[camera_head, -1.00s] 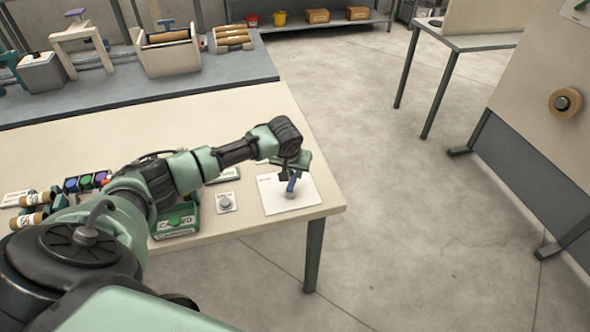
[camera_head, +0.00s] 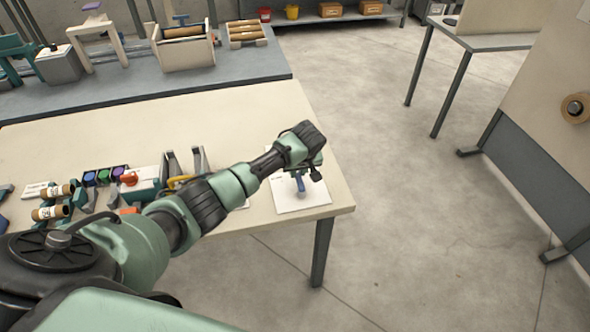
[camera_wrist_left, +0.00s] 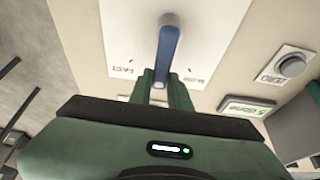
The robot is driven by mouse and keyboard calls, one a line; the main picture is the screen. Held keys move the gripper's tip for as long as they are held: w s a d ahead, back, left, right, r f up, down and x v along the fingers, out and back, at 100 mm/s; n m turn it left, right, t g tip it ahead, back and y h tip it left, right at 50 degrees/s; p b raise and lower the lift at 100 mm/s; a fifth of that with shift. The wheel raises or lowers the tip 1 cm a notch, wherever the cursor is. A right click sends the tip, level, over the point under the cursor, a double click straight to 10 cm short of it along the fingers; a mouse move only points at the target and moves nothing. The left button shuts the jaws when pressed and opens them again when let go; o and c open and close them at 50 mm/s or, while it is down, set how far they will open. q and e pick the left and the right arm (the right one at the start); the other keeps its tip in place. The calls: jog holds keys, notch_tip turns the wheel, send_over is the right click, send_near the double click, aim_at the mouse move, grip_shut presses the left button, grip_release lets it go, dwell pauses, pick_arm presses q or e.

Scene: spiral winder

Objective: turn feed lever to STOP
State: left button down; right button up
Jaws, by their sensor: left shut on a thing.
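The feed lever (camera_head: 300,183) is a blue bar on a white plate (camera_head: 285,201) near the table's front right corner. In the left wrist view the blue lever (camera_wrist_left: 168,52) runs from a grey pivot at the top down to my left gripper (camera_wrist_left: 161,84). Its green fingers are shut on the lever's free end. The plate (camera_wrist_left: 120,25) has small printed labels beside the lever, upside down here and hard to read. In the head view my left gripper (camera_head: 305,168) is over the lever and partly hides it. My right gripper is not seen.
A grey knob (camera_wrist_left: 292,65) on a small plate and a green display (camera_wrist_left: 247,106) lie beside the lever plate. Cardboard rolls (camera_head: 50,212) and coloured buttons (camera_head: 104,176) are on the table's left. Open floor (camera_head: 400,240) lies right of the table.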

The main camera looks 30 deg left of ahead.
aim_at(300, 182)
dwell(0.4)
pick_arm(q)
jog(key=c, duration=1.3)
grip_release()
jog(key=v, duration=0.8)
jog(key=shift+b, duration=0.4)
jog(key=shift+f, duration=0.1)
